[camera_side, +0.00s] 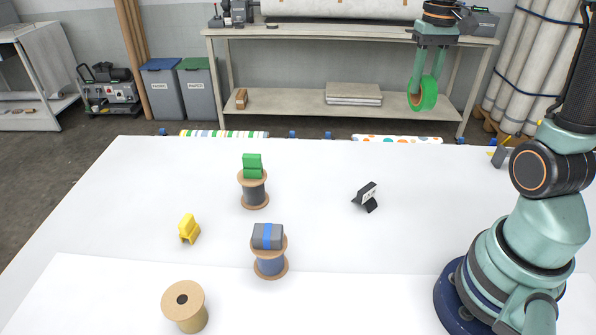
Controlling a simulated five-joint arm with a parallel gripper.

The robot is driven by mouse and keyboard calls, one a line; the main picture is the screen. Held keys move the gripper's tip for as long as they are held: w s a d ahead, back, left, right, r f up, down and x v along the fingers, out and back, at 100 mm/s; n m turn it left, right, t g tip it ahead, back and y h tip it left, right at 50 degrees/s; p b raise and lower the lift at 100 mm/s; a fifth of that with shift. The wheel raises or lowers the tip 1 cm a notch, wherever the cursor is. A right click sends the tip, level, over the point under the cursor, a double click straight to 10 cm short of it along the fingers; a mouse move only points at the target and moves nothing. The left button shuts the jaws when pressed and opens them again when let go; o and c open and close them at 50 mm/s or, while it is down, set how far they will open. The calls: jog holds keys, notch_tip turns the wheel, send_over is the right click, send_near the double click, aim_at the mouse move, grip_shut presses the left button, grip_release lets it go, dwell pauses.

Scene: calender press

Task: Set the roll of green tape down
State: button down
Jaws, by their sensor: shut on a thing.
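The roll of green tape (413,99) is a bright green ring, held upright in the air at the upper right of the side view. My gripper (427,88) points down and is shut on the roll, with its fingers at the roll's upper part. The roll appears well above the white table (330,230), seen against the shelf behind. Nothing shows touching it from below.
A dark spool (254,197) carries a green block (252,166). Another spool (270,265) carries a grey block with a blue band (268,236). A yellow clip (189,229), a tan roll (185,308) and a small black stand (366,197) are on the table.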

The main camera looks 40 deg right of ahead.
jog(key=s+d+m, duration=0.2)
jog(key=s+d, duration=0.5)
jog(key=s, duration=0.3)
jog(key=shift+w+a+f, duration=0.1)
jog(key=shift+w+f, duration=0.05)
jog(key=shift+f, duration=4.8)
jog(key=shift+w+a+f, duration=0.1)
jog(key=shift+f, duration=4.85)
jog(key=shift+f, duration=0.15)
jog(key=c, duration=0.6)
grip_release()
